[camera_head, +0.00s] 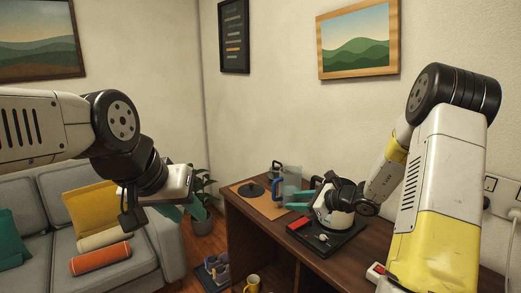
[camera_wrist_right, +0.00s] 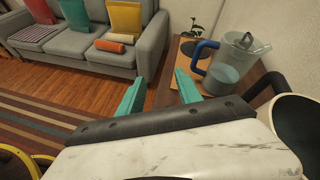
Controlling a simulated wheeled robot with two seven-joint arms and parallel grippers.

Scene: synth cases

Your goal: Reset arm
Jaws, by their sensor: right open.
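My left gripper (camera_head: 184,211) hangs in the air in front of the sofa side, at the left of the head view. Its two teal fingers show apart with nothing seen between them. My right gripper (camera_head: 291,201) is over the wooden desk, pointing left. In the right wrist view its teal fingers (camera_wrist_right: 158,95) are spread with nothing between them. A clear jug with a blue handle (camera_wrist_right: 228,68) stands just beyond the fingers, apart from them; it also shows in the head view (camera_head: 291,182).
The desk (camera_head: 262,232) also bears a black lid (camera_head: 250,190) on a tan mat and a kettle (camera_wrist_right: 298,125) close to my right wrist. A grey sofa (camera_head: 35,200) stands at the left. A yellow mug (camera_head: 252,284) sits low by the desk.

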